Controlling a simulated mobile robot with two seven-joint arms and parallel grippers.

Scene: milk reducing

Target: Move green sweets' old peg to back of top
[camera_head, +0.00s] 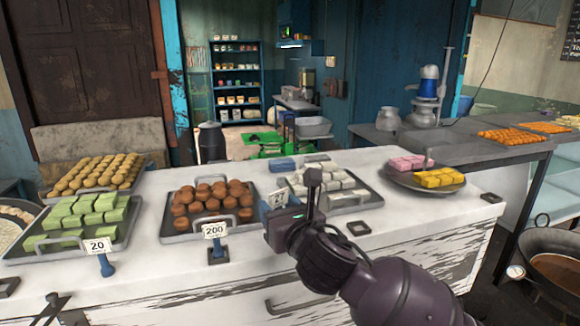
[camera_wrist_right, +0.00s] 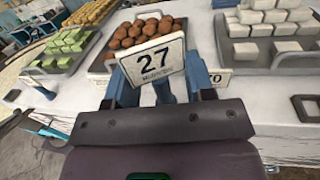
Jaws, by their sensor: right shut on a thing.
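My right gripper (camera_head: 288,212) is shut on a blue peg with a white card reading 27 (camera_wrist_right: 155,58), held upright above the counter. In the head view the card (camera_head: 278,198) is partly hidden behind the gripper. The green sweets (camera_head: 84,214) lie on a grey tray (camera_head: 125,238) at the left of the counter. A blue peg with a card reading 20 (camera_head: 98,246) stands at that tray's front edge. The counter top (camera_head: 160,270) is white.
A tray of brown sweets (camera_head: 210,196) has a 200 peg (camera_head: 215,231) at its front. White sweets (camera_head: 335,180) lie on a tray beyond my right gripper. Pink and yellow sweets (camera_head: 437,178) lie on a dish at right.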

